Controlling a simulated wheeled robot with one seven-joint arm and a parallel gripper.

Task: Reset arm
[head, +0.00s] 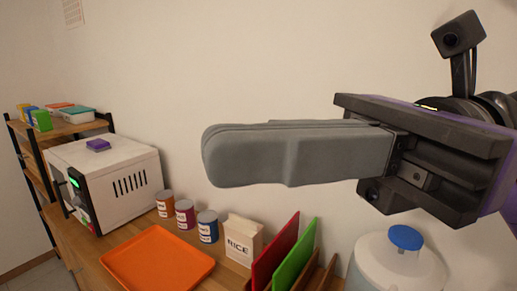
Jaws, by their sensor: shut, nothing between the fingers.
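My gripper (207,155) is raised in front of the pale wall, entering from the right and pointing left. Its two grey fingers lie flat together, shut with nothing between them. It is apart from everything on the counter. A camera on a bracket shows above my wrist at the upper right.
Below is a wooden counter (88,262) with an orange tray (158,258), several small cans (185,213), a rice box (243,240), and red (276,255) and green (295,257) boards. A white dispenser (398,268) with a blue knob stands under my wrist. A white oven (115,185) and shelf (75,127) are left.

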